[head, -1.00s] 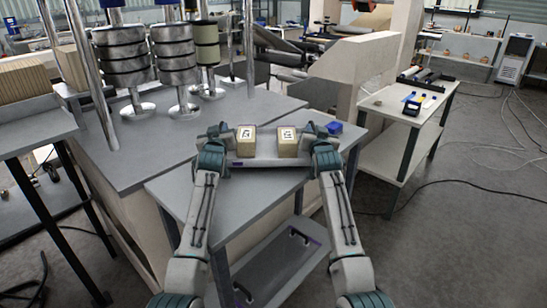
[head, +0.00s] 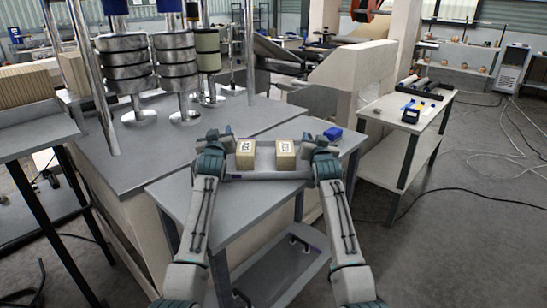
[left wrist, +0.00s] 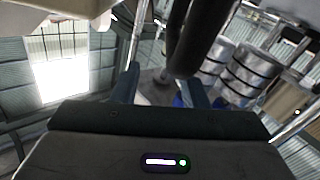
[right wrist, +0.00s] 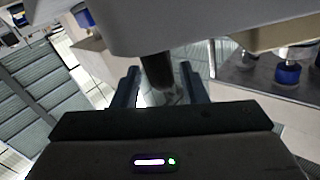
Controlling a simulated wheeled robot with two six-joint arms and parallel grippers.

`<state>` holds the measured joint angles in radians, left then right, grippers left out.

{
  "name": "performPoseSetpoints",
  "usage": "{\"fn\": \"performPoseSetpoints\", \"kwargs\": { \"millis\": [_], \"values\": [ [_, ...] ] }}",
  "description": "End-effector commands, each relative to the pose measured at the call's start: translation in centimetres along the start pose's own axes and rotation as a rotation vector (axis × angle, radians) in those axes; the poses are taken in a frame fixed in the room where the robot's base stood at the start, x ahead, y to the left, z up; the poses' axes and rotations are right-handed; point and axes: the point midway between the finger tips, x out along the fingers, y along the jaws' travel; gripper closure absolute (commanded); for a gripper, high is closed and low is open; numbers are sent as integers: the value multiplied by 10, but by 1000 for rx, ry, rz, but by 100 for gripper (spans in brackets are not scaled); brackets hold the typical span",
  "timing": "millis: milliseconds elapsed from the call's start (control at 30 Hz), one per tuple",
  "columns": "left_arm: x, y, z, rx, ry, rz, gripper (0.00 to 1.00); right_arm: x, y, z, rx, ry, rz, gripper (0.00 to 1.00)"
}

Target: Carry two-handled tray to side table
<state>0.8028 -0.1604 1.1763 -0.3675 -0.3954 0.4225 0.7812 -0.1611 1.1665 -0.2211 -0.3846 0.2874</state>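A grey tray (head: 267,175) carries two tan blocks with white labels, a left block (head: 245,155) and a right block (head: 285,156). It is level over a small grey table (head: 240,215); I cannot tell how far above the top it is. My left gripper (head: 222,142) is at its left end and my right gripper (head: 314,146) at its right end. In the left wrist view a dark handle (left wrist: 192,40) passes at the fingers. In the right wrist view a dark handle (right wrist: 156,72) lies between the fingers. Finger contact is partly hidden.
A pale table (head: 385,112) with a dark device (head: 411,116) and rollers stands to the right, across a floor gap. A blue box (head: 333,133) lies behind my right gripper. Metal roll stacks (head: 175,65) stand behind.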

Motion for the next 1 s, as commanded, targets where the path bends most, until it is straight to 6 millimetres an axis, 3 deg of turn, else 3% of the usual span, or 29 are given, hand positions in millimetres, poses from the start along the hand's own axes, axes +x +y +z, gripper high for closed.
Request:
{"fn": "performPoseSetpoints", "kwargs": {
  "millis": [33,133,367,800,1000],
  "values": [
    [-3,-3,33,1,-39,-4,60,0,1,4,0,1,0,61],
    [-4,-3,33,0,-39,-4,60,0,1,4,0,1,0,61],
    [-18,-2,28,-2,-33,-2,60,0,0,4,0,2,-1,61],
    [-76,2,6,-5,-7,3,60,0,0,2,0,2,-1,61],
    [-89,2,-1,-4,1,4,60,0,0,1,0,2,-1,61]
  ]
}}
